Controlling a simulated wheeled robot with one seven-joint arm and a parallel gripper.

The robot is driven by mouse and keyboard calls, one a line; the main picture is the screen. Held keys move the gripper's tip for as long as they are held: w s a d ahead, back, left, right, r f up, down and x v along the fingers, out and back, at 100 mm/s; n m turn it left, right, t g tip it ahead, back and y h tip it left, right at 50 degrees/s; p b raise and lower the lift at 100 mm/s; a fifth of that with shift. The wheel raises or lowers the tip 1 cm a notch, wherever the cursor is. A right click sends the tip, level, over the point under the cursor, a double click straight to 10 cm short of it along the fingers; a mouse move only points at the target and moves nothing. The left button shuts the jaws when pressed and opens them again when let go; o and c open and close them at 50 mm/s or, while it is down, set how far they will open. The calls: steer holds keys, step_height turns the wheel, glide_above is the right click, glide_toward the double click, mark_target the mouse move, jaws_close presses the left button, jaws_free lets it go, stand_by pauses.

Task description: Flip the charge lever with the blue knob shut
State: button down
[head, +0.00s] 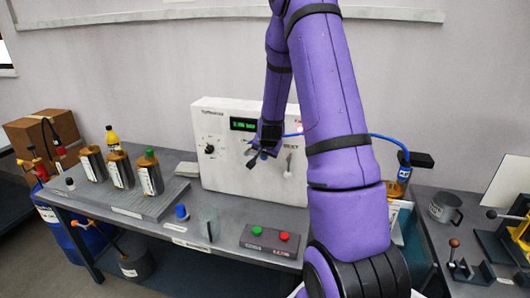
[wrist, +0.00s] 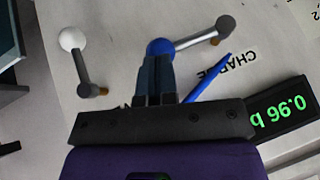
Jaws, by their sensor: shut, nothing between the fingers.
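The charge lever is a grey rod (wrist: 196,40) with a blue knob (wrist: 160,48) at one end and a dark pivot (wrist: 225,24) at the other. It lies slanted across the white panel beside the upside-down "CHARGE" lettering (wrist: 226,65). My gripper (wrist: 157,60) is shut and empty, its fingertips right at the blue knob and covering part of it. I cannot tell whether they touch. In the head view my gripper (head: 256,160) is in front of the white panel box (head: 225,172), and I cannot make out the blue knob there.
A second lever with a white knob (wrist: 72,38) is beside the charge lever. A green display (wrist: 280,110) reads about 0.96. A blue tube (head: 380,138) runs rightward.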

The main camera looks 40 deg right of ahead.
steer(key=w+a+f+m+t+y, duration=0.2)
steer(key=w+f+m+t+y, duration=0.1)
steer(key=f+t, duration=0.7)
steer(key=shift+w+a+f+m+t, duration=0.2)
steer(key=shift+w+f+m+t, duration=0.3)
steer(key=shift+m+t, duration=0.6)
stand_by(0.6)
steer(key=shift+w+a+r+y, duration=0.1)
steer(key=shift+w+r+y, duration=0.05)
steer(key=shift+y, duration=0.15)
